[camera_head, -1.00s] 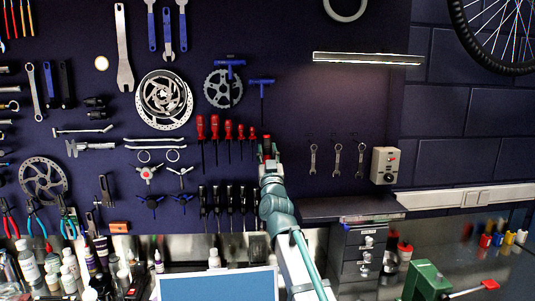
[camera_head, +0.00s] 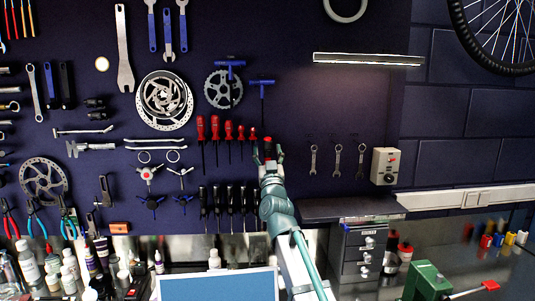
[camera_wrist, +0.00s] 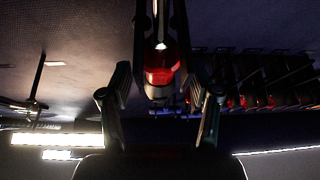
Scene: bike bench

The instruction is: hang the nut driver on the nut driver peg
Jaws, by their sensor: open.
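The nut driver (camera_head: 267,142) has a red handle and is against the dark wall panel, to the right of the row of red-handled screwdrivers. My gripper (camera_head: 268,154) is open at the nut driver. In the wrist view its two fingers (camera_wrist: 160,100) stand apart on either side of the handle, with gaps between. The peg is hidden, so I cannot tell how the nut driver sits on it.
Red-handled screwdrivers (camera_head: 215,130) hang close on the left, with black-handled ones (camera_head: 230,200) below. A blue T-handle tool (camera_head: 262,88) hangs just above. Small wrenches (camera_head: 337,158) hang to the right, with bare panel between.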

